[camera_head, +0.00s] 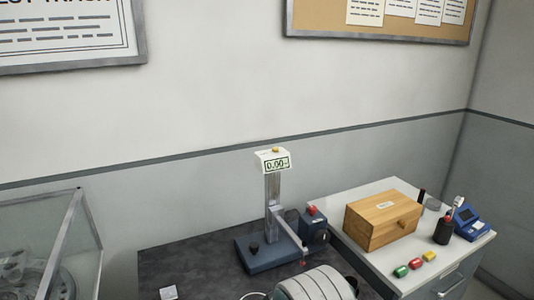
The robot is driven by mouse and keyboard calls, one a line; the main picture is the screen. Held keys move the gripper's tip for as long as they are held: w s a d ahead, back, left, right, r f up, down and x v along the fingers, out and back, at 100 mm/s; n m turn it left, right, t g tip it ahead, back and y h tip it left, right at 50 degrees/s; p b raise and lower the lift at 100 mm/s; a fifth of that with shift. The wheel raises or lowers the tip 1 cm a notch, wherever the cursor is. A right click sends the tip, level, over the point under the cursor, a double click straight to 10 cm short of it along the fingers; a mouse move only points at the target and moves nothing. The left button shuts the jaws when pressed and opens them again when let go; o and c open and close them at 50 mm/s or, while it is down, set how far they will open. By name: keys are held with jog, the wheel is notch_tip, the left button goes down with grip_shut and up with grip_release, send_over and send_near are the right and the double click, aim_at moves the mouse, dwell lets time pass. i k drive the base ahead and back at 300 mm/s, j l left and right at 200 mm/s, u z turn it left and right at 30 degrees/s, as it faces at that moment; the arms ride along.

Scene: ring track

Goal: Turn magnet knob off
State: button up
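A measuring stand has a dark blue-grey base (268,255), an upright column (273,197) and a white display (272,162) reading 0.00. A small black knob (254,247) sits on the left part of the base; its setting is too small to read. A dark blue block (313,230) with a red top piece (312,210) stands at the right of the column. I cannot tell for sure which of these is the magnet knob.
The stand is on a dark tabletop (205,262) with a small light block (168,292). At right, a white cabinet (360,193) holds a wooden box (382,219) and coloured pieces. A glass case (85,235) stands left.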

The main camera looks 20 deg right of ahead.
aim_at(446, 219)
jog(key=k+j+z, duration=0.1)
jog(key=z, duration=0.8)
jog(key=i+z, duration=0.1)
jog(key=z, duration=1.1)
jog(key=i+l+u, duration=0.45)
jog(key=u, duration=0.15)
